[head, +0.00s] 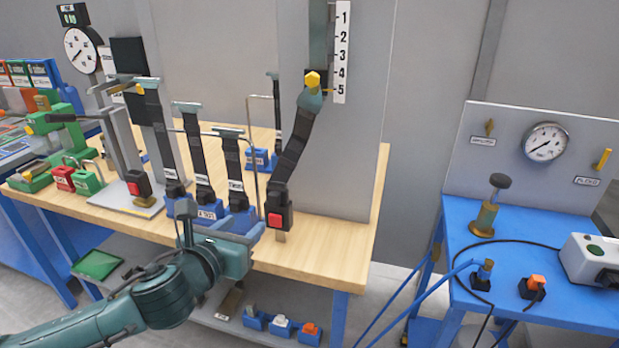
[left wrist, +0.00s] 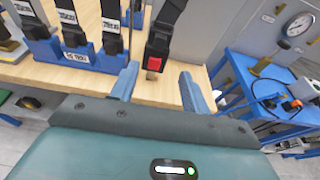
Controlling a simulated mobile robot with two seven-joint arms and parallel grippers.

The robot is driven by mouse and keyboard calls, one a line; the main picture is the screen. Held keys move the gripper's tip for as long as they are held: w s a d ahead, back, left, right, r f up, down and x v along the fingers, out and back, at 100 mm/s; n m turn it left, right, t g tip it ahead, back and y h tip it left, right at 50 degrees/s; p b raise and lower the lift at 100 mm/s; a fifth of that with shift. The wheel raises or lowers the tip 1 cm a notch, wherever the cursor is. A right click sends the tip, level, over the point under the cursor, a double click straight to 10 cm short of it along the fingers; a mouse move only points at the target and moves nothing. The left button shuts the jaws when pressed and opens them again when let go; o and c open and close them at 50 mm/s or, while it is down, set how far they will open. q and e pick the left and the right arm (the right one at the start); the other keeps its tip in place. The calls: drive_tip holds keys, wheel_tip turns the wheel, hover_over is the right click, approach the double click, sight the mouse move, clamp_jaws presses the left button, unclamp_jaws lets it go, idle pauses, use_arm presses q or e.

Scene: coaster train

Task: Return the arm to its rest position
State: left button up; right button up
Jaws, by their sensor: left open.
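My left arm comes in from the lower left in the head view. Its gripper (head: 222,218) is open at the front edge of the wooden bench (head: 330,262). In the left wrist view the two blue-grey fingers (left wrist: 158,72) stand apart with nothing held. Past them is a black buckle with a red button (left wrist: 156,62), at the lower end of a black strap. In the head view that buckle (head: 278,214) is right of the gripper, and the strap runs up to a slider with a yellow knob (head: 313,79) beside a scale numbered 1 to 5. My right gripper is not in view.
Several black straps stand in a blue rack (head: 212,222) behind the gripper. A lower shelf (head: 200,305) holds a green tray and small blue bins. A blue table (head: 540,290) with a gauge panel and cables stands at the right. A grey upright panel (head: 350,150) rises behind the buckle.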

use_arm(q)
drive_tip(key=s+d+f+n+g+h, duration=0.1)
drive_tip(key=s+d+f+n, duration=0.1)
drive_tip(key=s+f+n, duration=0.35)
drive_tip(key=s+d+f+n+g+h, duration=0.1)
drive_tip(key=s+d+f+n, duration=0.1)
drive_tip(key=f+n, duration=0.7)
drive_tip(key=s+a+f+n+g+y, duration=0.1)
drive_tip(key=s+a+f+n, duration=0.3)
drive_tip(key=n, duration=0.7)
drive_tip(key=s+a+f+n+g+y, duration=0.1)
drive_tip(key=s+a+f+n, duration=0.3)
drive_tip(key=s+f+n, duration=0.4)
drive_tip(key=s+n+y, duration=0.1)
drive_tip(key=s+n, duration=0.1)
drive_tip(key=n, duration=0.1)
drive_tip(key=shift+s+f+y, duration=0.25)
drive_tip(key=shift+f+y, duration=0.05)
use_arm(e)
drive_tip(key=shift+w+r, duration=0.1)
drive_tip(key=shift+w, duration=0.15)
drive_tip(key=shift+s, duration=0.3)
